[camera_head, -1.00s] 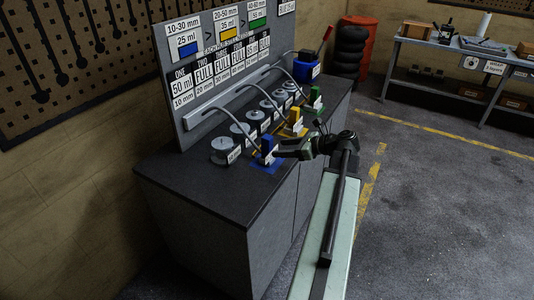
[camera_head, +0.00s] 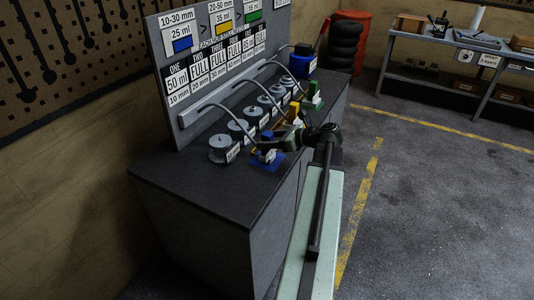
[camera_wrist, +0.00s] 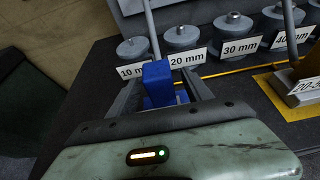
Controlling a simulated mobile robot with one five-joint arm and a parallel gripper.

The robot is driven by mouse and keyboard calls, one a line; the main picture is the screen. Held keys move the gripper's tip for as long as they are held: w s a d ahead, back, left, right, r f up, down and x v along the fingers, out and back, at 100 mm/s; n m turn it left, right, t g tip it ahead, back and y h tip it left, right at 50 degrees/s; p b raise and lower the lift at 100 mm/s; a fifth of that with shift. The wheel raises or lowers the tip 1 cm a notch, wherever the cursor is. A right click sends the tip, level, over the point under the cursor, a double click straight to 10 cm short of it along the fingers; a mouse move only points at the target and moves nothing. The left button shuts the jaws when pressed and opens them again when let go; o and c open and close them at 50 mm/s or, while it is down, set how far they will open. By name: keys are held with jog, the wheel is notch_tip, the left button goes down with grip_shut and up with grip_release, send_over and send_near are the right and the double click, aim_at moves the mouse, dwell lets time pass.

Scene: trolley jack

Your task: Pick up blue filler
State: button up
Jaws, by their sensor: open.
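The blue filler (camera_wrist: 157,75) is an upright blue block with a white label, on a blue mat (camera_head: 265,163) on the bench. In the head view the blue filler (camera_head: 267,144) is partly covered by my gripper. My gripper (camera_wrist: 161,82) is open, with one finger on each side of the blue block. A gap or contact at each finger is hard to tell. The block's lower part is mostly hidden behind the gripper body in the wrist view.
Grey weights with mm labels, such as the 20 mm one (camera_wrist: 181,37), stand behind the filler. A yellow filler (camera_head: 294,110) and a green filler (camera_head: 313,91) stand farther along. Grey curved hoses (camera_head: 228,111) arch above the bench. The near bench top (camera_head: 200,190) is bare.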

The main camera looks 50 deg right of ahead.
jog(key=x, duration=0.1)
jog(key=b+x, duration=0.1)
jog(key=x, duration=0.1)
jog(key=shift+f, duration=0.4)
jog(key=shift+w, duration=0.25)
jog(key=shift+r, duration=0.1)
grip_shut()
dwell(0.6)
